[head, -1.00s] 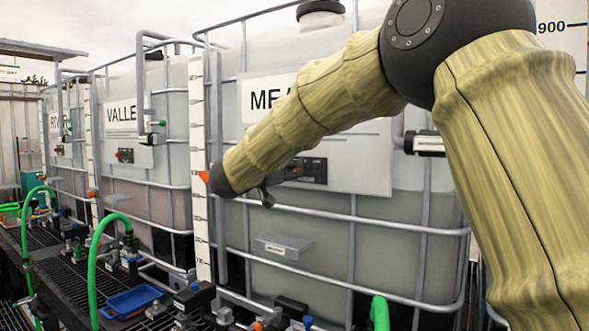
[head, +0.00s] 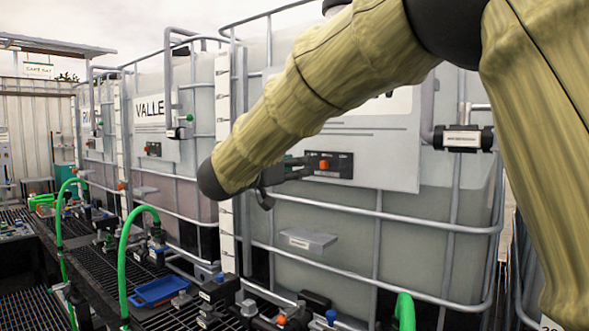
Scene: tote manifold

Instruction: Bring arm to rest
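My arm, in a yellow-green sleeve with dark joints, crosses the upper right of the head view and bends down to the left. My gripper (head: 268,190) is at its end, small and dark, in front of the nearest caged tank (head: 430,235). Nothing is visibly held. A black box with an orange knob (head: 326,164) shows on the tank's white panel just right of the gripper.
More caged tanks, one labelled VALLE (head: 152,112), stand in a row to the left. Green hoses (head: 125,255), valves and a blue tray (head: 160,292) are on the dark grating below. A grey shelf (head: 308,239) juts from the near tank. Open grating lies at lower left.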

